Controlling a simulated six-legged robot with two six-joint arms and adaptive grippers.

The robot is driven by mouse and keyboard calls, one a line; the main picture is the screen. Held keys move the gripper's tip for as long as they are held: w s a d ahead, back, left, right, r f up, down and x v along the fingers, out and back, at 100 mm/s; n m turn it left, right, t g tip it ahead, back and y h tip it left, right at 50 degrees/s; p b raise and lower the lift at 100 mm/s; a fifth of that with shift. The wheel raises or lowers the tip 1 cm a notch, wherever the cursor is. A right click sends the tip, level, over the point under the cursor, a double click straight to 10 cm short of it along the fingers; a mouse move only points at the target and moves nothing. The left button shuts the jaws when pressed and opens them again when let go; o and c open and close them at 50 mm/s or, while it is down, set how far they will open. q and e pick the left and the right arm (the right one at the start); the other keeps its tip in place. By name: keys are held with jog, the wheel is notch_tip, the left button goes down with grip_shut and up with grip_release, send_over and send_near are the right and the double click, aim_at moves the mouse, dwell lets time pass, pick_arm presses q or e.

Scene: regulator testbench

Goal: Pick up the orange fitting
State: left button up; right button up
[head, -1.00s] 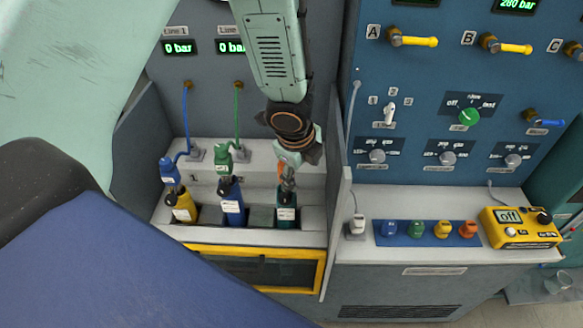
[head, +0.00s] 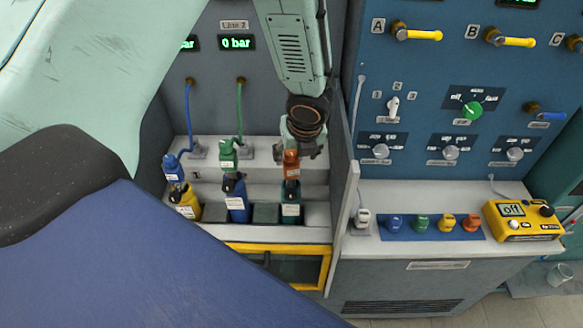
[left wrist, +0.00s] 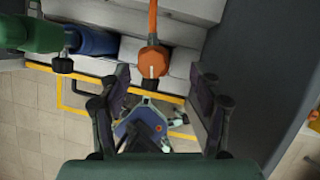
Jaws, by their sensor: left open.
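The orange fitting (head: 292,164) stands at the top of the teal bottle (head: 291,208), at the right end of the bottle row. In the left wrist view the orange fitting (left wrist: 153,60) lies between the two finger pads, with a gap on each side, and an orange hose runs up from it. My left gripper (head: 311,150) is just above and beside the fitting in the head view. In the left wrist view my left gripper (left wrist: 160,80) is open and empty. My right gripper is not in view.
A blue bottle (head: 236,208) and a yellow bottle (head: 186,207) stand left of the teal one. A green fitting (head: 228,155) is near. A grey divider wall (head: 344,215) rises close on the right. A blue mat (head: 434,237) holds several coloured pieces.

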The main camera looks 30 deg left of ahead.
aim_at(291, 171)
pick_arm(q)
jog(key=x, duration=0.2)
jog(key=s+b+x, duration=0.1)
jog(key=x, duration=0.1)
jog(key=shift+a+f, duration=0.2)
jog(key=shift+f, duration=0.05)
jog(key=shift+w+f, duration=0.35)
jog(key=shift+f, duration=0.1)
jog(key=shift+a, duration=0.2)
jog(key=shift+a, duration=0.1)
jog(key=shift+c, duration=0.2)
jog(key=shift+s, duration=0.15)
jog(key=c, duration=1.2)
grip_shut()
